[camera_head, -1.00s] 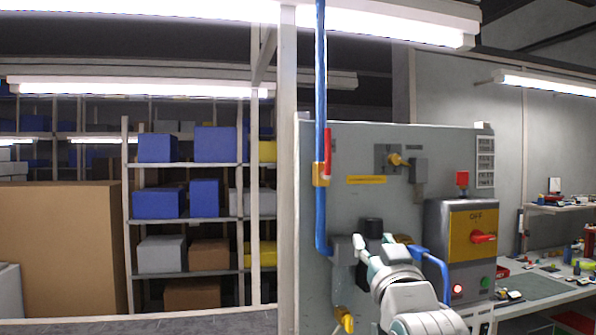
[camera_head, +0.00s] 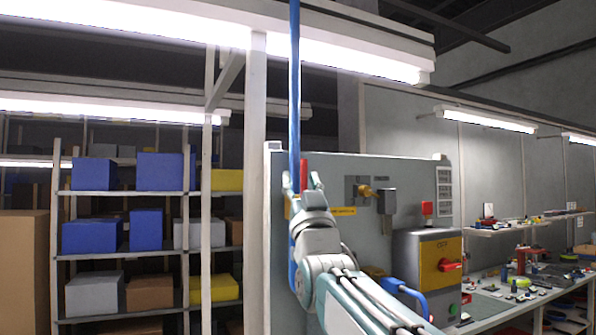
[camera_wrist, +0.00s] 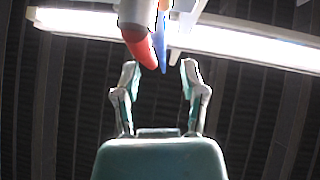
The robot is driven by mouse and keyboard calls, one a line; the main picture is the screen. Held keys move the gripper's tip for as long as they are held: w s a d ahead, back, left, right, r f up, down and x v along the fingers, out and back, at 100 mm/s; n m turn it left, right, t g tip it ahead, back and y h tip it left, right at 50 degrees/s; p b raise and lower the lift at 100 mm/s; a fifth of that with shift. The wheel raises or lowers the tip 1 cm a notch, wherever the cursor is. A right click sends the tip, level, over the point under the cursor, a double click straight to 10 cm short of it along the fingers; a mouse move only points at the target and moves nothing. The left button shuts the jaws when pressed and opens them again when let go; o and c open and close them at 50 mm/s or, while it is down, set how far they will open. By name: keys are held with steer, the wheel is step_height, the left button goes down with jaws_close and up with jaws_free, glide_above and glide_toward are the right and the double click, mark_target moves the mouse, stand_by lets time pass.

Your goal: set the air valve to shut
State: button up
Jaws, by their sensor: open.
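The air valve's red handle (camera_head: 304,174) stands upright along the blue pipe (camera_head: 295,90), at the left side of the grey panel. A sliver of the yellow valve body (camera_head: 287,209) shows; my arm hides most of it. My gripper (camera_head: 299,187) is at the valve, just below the handle's visible part. In the wrist view, the red handle (camera_wrist: 138,46) hangs above and slightly left of the gap between my open fingers (camera_wrist: 160,75), with the blue pipe (camera_wrist: 160,48) behind it. Nothing is between the fingers; I cannot tell whether one touches the handle.
The grey panel (camera_head: 345,240) carries a yellow fitting (camera_head: 366,191) and a control box (camera_head: 408,270) with a red rotary switch (camera_head: 449,265). A pale upright post (camera_head: 256,200) stands close left of the pipe. Shelves with boxes are behind; a cluttered bench (camera_head: 515,300) is at right.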

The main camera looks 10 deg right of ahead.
mark_target(303, 174)
steer(key=shift+w+d+r, duration=0.3)
steer(key=shift+w+r, duration=0.2)
steer(key=shift+w, duration=0.05)
steer(key=shift+w+d+r, duration=0.25)
steer(key=shift+w+r, duration=0.25)
steer(key=shift+w, duration=0.05)
steer(key=shift+d, duration=0.5)
steer(key=shift+a, duration=0.45)
steer(key=c, duration=0.3)
steer(key=shift+a, duration=0.25)
jaws_close()
steer(key=shift+d, duration=0.15)
